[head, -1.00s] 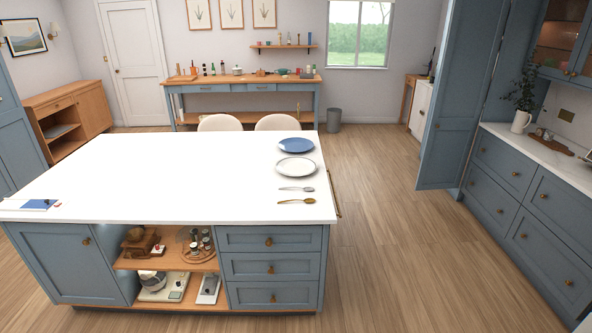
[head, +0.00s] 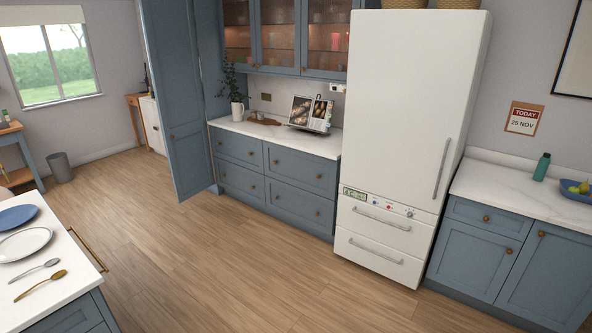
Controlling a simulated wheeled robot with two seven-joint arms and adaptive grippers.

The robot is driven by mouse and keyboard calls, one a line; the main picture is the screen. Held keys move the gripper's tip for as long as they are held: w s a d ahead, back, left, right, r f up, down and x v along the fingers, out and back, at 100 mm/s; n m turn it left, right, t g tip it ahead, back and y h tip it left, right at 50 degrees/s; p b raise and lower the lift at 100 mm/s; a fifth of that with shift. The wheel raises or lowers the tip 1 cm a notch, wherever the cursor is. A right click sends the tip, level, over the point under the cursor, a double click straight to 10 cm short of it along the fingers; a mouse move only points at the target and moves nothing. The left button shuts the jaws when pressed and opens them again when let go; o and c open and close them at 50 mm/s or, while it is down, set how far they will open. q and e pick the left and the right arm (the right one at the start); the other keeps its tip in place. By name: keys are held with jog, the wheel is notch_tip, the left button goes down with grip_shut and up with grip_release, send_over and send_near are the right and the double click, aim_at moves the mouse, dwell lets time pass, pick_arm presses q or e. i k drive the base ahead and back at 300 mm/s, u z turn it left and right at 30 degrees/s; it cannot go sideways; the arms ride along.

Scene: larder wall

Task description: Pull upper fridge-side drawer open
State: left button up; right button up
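The blue drawer bank (head: 270,178) stands against the wall left of the white fridge (head: 415,110). Its upper drawer beside the fridge (head: 315,172) is shut, with a round brass knob. The upper drawer farther left (head: 225,145) and the two lower drawers are shut too. Right of the fridge, a blue cabinet has a shut top drawer (head: 500,222) with a brass knob, above doors. The fridge's own two bottom drawers, with bar handles, are shut. Neither of my grippers is in view.
A tall blue door (head: 180,120) stands open left of the drawers. The wooden floor (head: 215,260) between island and drawers is clear. A cookbook stand (head: 310,114) and plant are on the counter.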

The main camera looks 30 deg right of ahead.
aim_at(313, 159)
jog(key=z, duration=0.25)
jog(key=i, duration=2.85)
jog(key=z, duration=0.2)
